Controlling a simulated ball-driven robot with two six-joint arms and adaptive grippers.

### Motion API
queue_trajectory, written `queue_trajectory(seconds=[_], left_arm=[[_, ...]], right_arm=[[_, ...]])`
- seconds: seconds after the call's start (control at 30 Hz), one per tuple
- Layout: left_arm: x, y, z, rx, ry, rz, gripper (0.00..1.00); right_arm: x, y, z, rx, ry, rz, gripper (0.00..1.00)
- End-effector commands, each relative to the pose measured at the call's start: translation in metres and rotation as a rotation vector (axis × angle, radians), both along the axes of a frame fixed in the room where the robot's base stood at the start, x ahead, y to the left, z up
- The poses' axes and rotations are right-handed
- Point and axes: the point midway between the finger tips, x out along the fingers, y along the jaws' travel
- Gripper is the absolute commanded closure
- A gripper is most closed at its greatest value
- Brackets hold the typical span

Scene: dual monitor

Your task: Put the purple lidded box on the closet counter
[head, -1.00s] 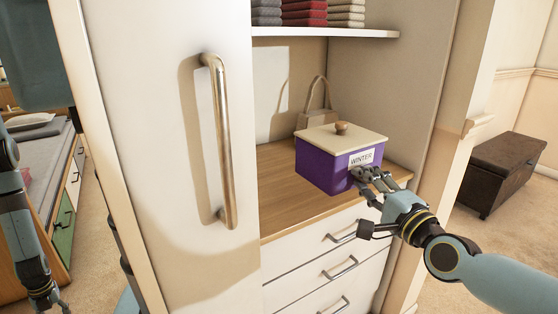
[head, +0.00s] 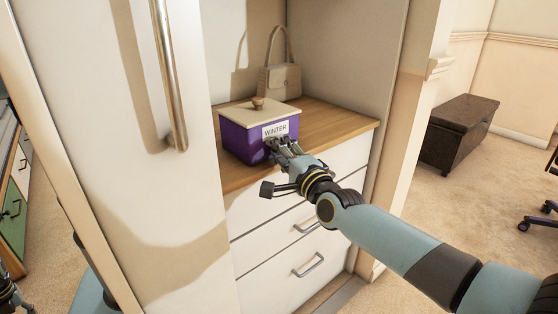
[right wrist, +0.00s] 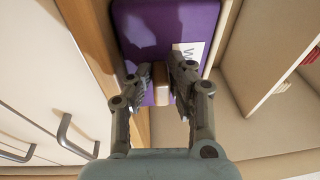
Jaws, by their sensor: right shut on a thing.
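The purple box (head: 238,142) has a cream lid (head: 248,112) with a round knob and a "WINTER" label (head: 275,130). It is upright over the front part of the wooden closet counter (head: 335,122); I cannot tell whether its base rests fully on it. My right gripper (head: 279,146) is shut at the box's front, below the label. The right wrist view shows the gripper (right wrist: 161,82) around a small wooden handle (right wrist: 161,85) on the purple face (right wrist: 170,32). My left gripper (head: 12,296) shows only partly at the lower left edge; its fingers are unclear.
A beige handbag (head: 279,82) stands on the counter behind the box. The closet door (head: 95,100) with its long metal handle (head: 168,75) is close on the left. Drawers (head: 300,240) lie below the counter. The counter's right part is bare. A dark chest (head: 458,135) stands at right.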

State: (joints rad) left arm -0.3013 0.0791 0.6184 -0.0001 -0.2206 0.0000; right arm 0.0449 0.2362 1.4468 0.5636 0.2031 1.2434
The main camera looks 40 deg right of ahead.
Motion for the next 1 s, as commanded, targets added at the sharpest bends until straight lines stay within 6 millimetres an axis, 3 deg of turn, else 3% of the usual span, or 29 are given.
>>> queue_trajectory(seconds=[0.37, 0.4, 0.43, 0.77, 1.0], left_arm=[[0.0, 0.0, -0.004, 0.0, -0.001, 0.0, 0.6], [0.001, 0.0, -0.003, 0.0, -0.002, 0.0, 0.6], [0.001, 0.0, -0.003, 0.0, -0.002, 0.0, 0.6], [0.002, 0.0, 0.001, 0.0, -0.004, 0.0, 0.6], [0.005, 0.0, 0.009, 0.0, -0.009, -0.001, 0.6]], right_arm=[[0.001, 0.0, -0.003, 0.001, -0.005, 0.0, 1.0], [0.0, 0.0, -0.003, 0.001, -0.002, 0.0, 0.77], [0.0, 0.0, -0.003, 0.001, -0.003, 0.0, 0.73], [0.0, 0.0, 0.001, 0.0, -0.003, 0.0, 0.72], [-0.044, 0.004, -0.004, 0.0, 0.0, 0.001, 0.72]])
